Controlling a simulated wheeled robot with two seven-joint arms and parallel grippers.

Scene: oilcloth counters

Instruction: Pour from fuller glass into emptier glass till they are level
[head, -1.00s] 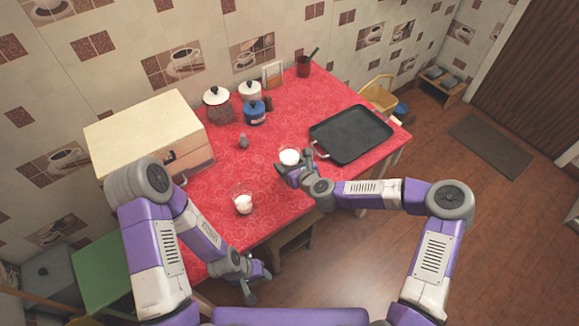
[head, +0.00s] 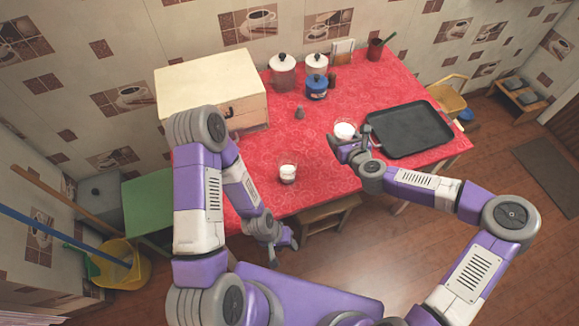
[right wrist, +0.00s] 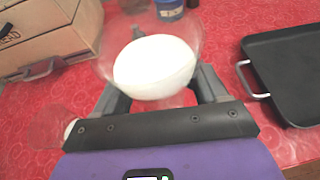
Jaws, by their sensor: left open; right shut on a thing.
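One clear glass (head: 344,131) with white liquid is between the fingers of my right gripper (head: 340,144), which is shut on it near the tray. In the right wrist view this glass (right wrist: 155,66) holds a broad white fill; whether its base touches the cloth is unclear. A second clear glass (head: 288,174) stands upright on the red table to the left and nearer me, with white liquid in its lower part. It shows partly in the right wrist view (right wrist: 48,128). My left gripper (head: 286,238) is open and empty, off the table's front edge.
A black tray (head: 408,129) lies right of the held glass. Red cloth between the glasses is clear. A stool (head: 330,212) is below the front edge.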

